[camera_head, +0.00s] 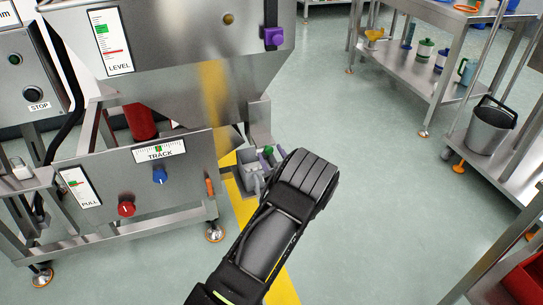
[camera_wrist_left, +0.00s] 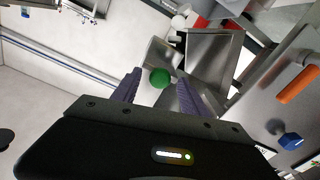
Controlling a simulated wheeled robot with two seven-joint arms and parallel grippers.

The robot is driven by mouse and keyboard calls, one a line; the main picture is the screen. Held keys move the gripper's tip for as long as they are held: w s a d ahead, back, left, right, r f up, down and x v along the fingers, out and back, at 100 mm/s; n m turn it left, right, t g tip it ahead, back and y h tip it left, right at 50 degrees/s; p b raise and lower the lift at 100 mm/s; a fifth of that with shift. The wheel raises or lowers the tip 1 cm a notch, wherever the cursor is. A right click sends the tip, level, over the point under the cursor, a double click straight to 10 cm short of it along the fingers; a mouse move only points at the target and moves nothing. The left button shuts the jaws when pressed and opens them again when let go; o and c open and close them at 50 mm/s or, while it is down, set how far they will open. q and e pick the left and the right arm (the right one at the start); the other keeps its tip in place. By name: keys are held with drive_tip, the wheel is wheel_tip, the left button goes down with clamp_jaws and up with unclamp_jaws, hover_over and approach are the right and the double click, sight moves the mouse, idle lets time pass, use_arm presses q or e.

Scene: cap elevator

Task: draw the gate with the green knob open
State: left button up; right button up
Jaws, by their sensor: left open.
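The green knob (camera_head: 269,150) is small and round, by the grey metal chute at the machine's right side. In the left wrist view the green knob (camera_wrist_left: 160,77) sits in front of a grey metal plate that seems to be the gate (camera_wrist_left: 157,50). My left gripper (camera_head: 273,155) reaches in over the floor to the knob. In the wrist view its two purple fingers stand apart, one on each side of the knob. Whether they touch it I cannot tell. My arm hides part of the chute in the head view. My right gripper is not in view.
The machine panel carries a blue knob (camera_head: 159,175), a red knob (camera_head: 126,209) and an orange handle (camera_head: 209,187). A purple knob (camera_head: 273,37) sits higher up. A steel shelf with bottles and a grey bucket (camera_head: 490,125) stand at the right. The floor between is clear.

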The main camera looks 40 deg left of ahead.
use_arm(q)
drive_tip(key=p+v, duration=0.2)
drive_tip(key=v, duration=0.5)
drive_tip(key=shift+s+d, duration=0.25)
drive_tip(key=shift+d, duration=0.1)
